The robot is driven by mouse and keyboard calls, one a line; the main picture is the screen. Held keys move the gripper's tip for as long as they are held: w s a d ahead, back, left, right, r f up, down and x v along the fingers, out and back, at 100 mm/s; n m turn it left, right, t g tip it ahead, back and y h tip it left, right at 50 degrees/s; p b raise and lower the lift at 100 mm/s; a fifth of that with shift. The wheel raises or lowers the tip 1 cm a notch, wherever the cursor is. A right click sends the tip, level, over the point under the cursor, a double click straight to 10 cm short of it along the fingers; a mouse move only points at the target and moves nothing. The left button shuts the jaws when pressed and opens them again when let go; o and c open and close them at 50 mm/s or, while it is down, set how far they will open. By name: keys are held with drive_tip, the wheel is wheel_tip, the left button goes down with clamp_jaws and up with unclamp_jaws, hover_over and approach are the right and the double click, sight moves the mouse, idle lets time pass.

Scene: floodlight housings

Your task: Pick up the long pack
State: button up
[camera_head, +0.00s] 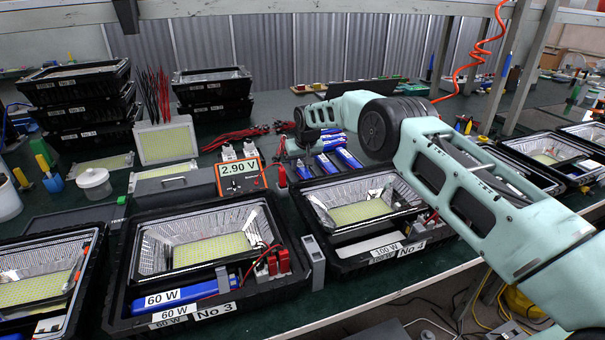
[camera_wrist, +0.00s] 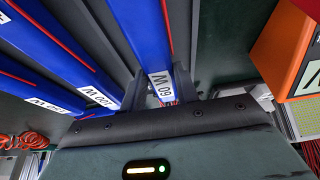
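Several blue packs with red lines lie side by side in dark slots in the wrist view. Their end labels read 60 W on the pack (camera_wrist: 138,22), 100 W on the pack (camera_wrist: 62,45), and apparently 150 W on the leftmost pack (camera_wrist: 22,78). I cannot tell which is longest. My gripper (camera_wrist: 161,75) has its fingers apart on either side of the 60 W pack's labelled end; firm contact is not clear. In the head view, blue packs (camera_head: 348,158) lie beyond the housings, and my gripper (camera_head: 302,138) hangs left of them, its fingertips unclear.
An orange meter (camera_head: 238,178) reading 2.90 V stands left of the packs; an orange box edge (camera_wrist: 285,45) is right of my gripper. Housing No 4 (camera_head: 345,268) and housing No 3 (camera_head: 120,300), which holds another blue 60 W pack (camera_head: 170,297), stand in front. Red cables lie behind.

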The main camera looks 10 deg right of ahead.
sight(300, 166)
clamp_jaws()
drive_tip(key=shift+r, duration=0.1)
drive_tip(key=shift+r, duration=0.1)
wheel_tip(300, 166, up, 10)
drive_tip(key=shift+b, duration=0.35)
idle(0.4)
